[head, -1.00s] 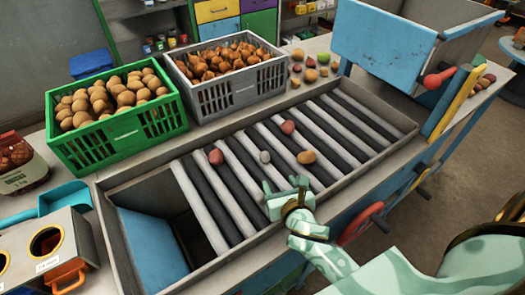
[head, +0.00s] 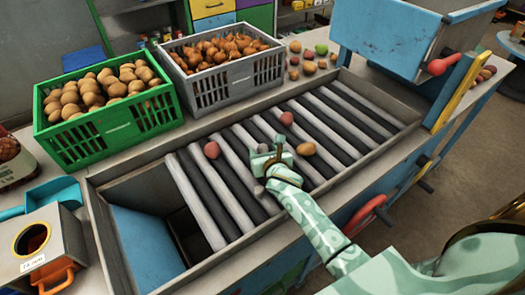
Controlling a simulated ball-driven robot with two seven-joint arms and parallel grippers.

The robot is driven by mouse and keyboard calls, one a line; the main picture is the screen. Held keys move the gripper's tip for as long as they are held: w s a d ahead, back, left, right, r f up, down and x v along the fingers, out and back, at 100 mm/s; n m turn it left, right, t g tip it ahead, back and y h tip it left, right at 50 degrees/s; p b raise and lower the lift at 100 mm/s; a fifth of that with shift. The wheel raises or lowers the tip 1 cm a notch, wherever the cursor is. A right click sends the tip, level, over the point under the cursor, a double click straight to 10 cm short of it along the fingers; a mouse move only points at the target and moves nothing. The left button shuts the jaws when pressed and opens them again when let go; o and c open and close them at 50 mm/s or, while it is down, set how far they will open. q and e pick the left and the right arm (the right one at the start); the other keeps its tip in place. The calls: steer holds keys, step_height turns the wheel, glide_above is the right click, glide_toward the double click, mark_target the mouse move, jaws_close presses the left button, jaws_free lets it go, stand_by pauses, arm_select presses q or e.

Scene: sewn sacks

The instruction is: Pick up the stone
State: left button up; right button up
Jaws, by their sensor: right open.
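The grey stone (head: 262,148) lies on the striped roller bed (head: 228,180), between a red potato on its left and a brown one on its right. Only a small part of it shows, because my right gripper covers the rest. My right gripper (head: 270,160) is open over the rollers, right at the stone. I cannot tell whether the stone is between its fingers. My left gripper is not in view.
Red potatoes (head: 212,150) and (head: 286,118) and a brown potato (head: 306,149) lie near on the rollers. A green crate (head: 110,130) and a grey crate (head: 228,88) stand behind. A blue hopper (head: 385,45) stands at the right end.

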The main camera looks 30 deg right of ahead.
steer(key=shift+s+r, duration=0.1)
steer(key=shift+c, duration=0.9)
steer(key=c, duration=0.9)
